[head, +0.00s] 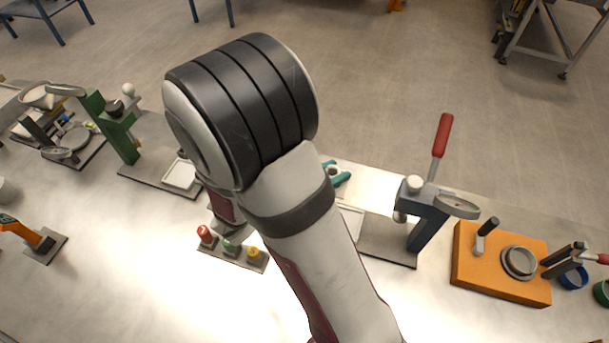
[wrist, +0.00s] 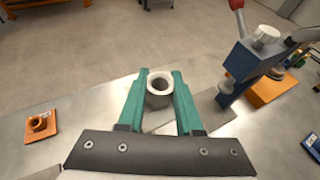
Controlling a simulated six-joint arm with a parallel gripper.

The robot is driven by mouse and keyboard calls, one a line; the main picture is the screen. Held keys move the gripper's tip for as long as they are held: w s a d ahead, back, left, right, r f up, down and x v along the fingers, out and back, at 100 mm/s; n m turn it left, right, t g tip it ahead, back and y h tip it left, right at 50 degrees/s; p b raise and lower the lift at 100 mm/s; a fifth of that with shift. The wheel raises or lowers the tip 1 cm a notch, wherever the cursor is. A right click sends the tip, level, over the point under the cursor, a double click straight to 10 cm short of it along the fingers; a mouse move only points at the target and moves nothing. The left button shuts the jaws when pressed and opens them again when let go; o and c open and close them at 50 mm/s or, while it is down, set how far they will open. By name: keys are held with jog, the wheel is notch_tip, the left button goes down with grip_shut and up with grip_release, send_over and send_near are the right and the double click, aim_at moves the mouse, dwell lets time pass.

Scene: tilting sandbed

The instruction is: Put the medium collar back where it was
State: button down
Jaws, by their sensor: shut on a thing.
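My gripper (wrist: 160,86) has teal fingers shut on a pale grey collar (wrist: 159,98), a short ring with a round hole, which sits upright between the fingertips. Beyond the collar is bare table and floor. In the head view my arm hides most of the gripper.
A dark blue press with a red lever (head: 428,214) stands just right of my gripper. Right of it is an orange block (head: 478,277) with a metal ring. Left are a green press (head: 118,132) and a rack of coloured knobs (head: 231,249). Bare bench lies in front.

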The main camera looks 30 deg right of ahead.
jog(key=s+f+m+g+y, duration=0.3)
jog(key=s+f+m+g, duration=0.2)
jog(key=s+m+g, duration=0.7)
jog(key=w+a+f+m+g+y, duration=0.2)
jog(key=a+m+y, duration=0.3)
jog(key=m+y, duration=0.2)
jog(key=w+a+f+m+g+y, duration=0.1)
jog(key=a+f+m+g+y, duration=0.15)
jog(key=a+m+y, duration=0.4)
jog(key=w+r+m+t+y, duration=0.2)
jog(key=w+m+t+y, duration=0.8)
jog(key=w+m+t, duration=0.4)
jog(key=w+d+r+m+t+h, duration=0.2)
jog(key=w+d+m+t+h, duration=0.3)
jog(key=w+d+m+t, duration=0.55)
jog(key=shift+g+h, duration=0.35)
jog(key=shift+g, duration=0.25)
jog(key=f, duration=0.3)
jog(key=d+f, duration=0.1)
jog(key=f, duration=0.6)
jog(key=shift+w+d+f, duration=0.1)
jog(key=shift+w+d, duration=0.25)
jog(key=shift+f, duration=0.1)
